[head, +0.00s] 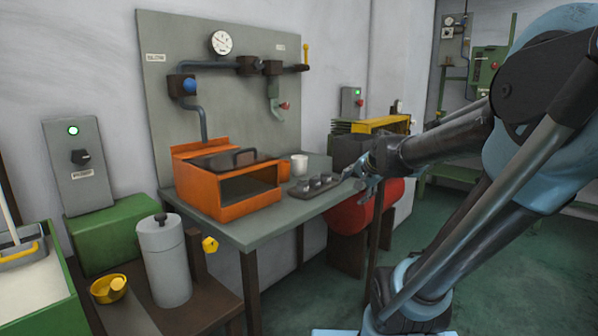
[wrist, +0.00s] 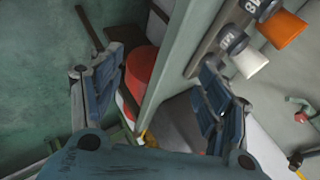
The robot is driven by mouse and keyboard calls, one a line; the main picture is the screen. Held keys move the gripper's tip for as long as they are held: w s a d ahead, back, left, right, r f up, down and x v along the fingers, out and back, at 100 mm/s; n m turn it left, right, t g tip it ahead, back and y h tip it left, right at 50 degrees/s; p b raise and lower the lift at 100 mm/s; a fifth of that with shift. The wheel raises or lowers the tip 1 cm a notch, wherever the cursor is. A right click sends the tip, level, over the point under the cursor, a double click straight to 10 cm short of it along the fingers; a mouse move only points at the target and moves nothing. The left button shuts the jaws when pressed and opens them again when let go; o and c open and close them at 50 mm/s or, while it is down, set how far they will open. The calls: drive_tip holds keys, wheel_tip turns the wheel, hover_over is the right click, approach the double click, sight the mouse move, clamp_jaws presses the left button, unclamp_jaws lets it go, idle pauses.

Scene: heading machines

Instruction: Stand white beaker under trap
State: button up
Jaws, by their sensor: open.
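The white beaker (head: 299,164) stands upright on the grey bench top, behind the dark rack and right of the orange box. The trap, a pale green drop pipe with a red knob (head: 276,100), hangs from the wall panel above the back of the bench. In the head view the beaker is below and slightly right of it. My gripper (head: 366,182) is at the bench's right end, right of the rack and apart from the beaker. Its fingers (wrist: 160,88) are spread and empty.
The dark rack with several small metal pots (head: 314,186) lies on the bench between my gripper and the beaker. The orange box (head: 222,190) fills the bench's left part. A red tank (head: 366,208) is below, right of the bench. The bench edge (wrist: 185,60) runs between my fingers.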

sight(300, 163)
drive_tip(key=w+a+r+m+y, duration=0.1)
drive_tip(key=w+a+m, duration=0.1)
drive_tip(key=m, duration=0.1)
drive_tip(key=w+a+r+m+t+y, duration=0.1)
drive_tip(key=w+a+m, duration=0.1)
drive_tip(key=w+m, duration=0.1)
drive_tip(key=w+a+r+m, duration=0.1)
drive_tip(key=w+a+m, duration=0.1)
drive_tip(key=w+m, duration=0.1)
drive_tip(key=shift+w+a+r+m+y, duration=0.1)
drive_tip(key=shift+w+r+m+y, duration=0.1)
drive_tip(key=shift+m+y, duration=0.15)
drive_tip(key=shift+w+a+f+m+t+y, duration=0.3)
drive_tip(key=shift+w+a+f+m, duration=0.4)
drive_tip(key=shift+w+a+m, duration=1.55)
drive_tip(key=shift+w+a+f+m+t+y, duration=0.35)
drive_tip(key=shift+w+a+f+m, duration=0.5)
drive_tip(key=shift+w+a, duration=2.7)
drive_tip(key=shift+w+a+f+m+t+y, duration=0.15)
drive_tip(key=shift+w+a+f+m+y, duration=0.3)
drive_tip(key=shift+w+a+m, duration=2.55)
drive_tip(key=w+d+n, duration=0.2)
drive_tip(key=d, duration=0.1)
drive_tip(key=shift+w+d+n, duration=0.15)
drive_tip(key=shift+w+n, duration=0.1)
drive_tip(key=shift+w, duration=0.15)
drive_tip(key=c, duration=0.9)
drive_tip(key=shift+r, duration=0.1)
drive_tip(key=shift+c, duration=0.2)
